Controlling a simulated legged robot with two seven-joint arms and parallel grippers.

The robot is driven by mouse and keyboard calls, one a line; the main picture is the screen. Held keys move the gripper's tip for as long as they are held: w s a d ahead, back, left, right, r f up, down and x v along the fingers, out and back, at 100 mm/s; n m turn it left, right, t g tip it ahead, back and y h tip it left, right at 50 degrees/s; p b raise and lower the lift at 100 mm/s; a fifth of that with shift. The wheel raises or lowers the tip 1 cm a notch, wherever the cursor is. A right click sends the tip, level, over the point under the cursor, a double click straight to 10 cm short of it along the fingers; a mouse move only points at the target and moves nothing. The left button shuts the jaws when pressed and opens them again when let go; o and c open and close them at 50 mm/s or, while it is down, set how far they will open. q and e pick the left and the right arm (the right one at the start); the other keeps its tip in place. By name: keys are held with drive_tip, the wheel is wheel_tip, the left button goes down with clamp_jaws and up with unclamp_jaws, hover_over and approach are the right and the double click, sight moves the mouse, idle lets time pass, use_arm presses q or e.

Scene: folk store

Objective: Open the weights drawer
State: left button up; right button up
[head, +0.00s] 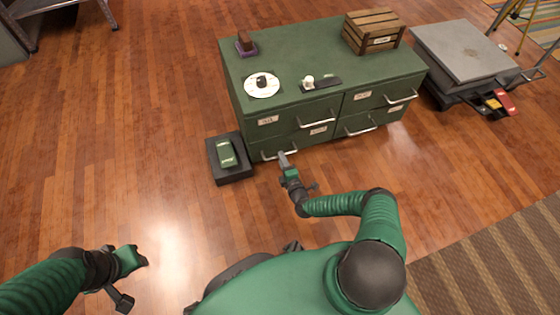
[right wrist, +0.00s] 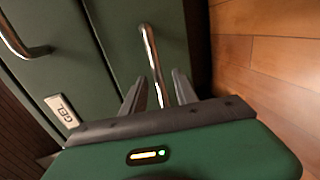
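A green cabinet (head: 330,62) has two columns of drawers with metal bar handles and small labels, too small to read in the head view. My right gripper (head: 283,157) is at the handle (head: 268,156) of the lower left drawer, which looks shut. In the right wrist view, that handle (right wrist: 150,50) passes between the two separated fingers of the gripper (right wrist: 160,92); I cannot see firm contact. A drawer label (right wrist: 62,110) shows beside it. My left gripper (head: 138,260) is low at left, away from the cabinet; its fingers do not show clearly.
A wooden crate (head: 373,45), a white disc (head: 262,90) and small items stand on the cabinet. A dark tray (head: 233,177) with a green object (head: 227,154) sits on the floor at its left. A grey platform (head: 462,52) stands right. The floor before the cabinet is clear.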

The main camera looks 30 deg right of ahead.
drive_tip(key=x, duration=0.2)
drive_tip(key=shift+w+d+f+b, duration=0.1)
drive_tip(key=shift+w+d+b, duration=0.05)
drive_tip(key=shift+w+b, duration=0.25)
drive_tip(key=shift+s, duration=0.1)
clamp_jaws()
idle(1.0)
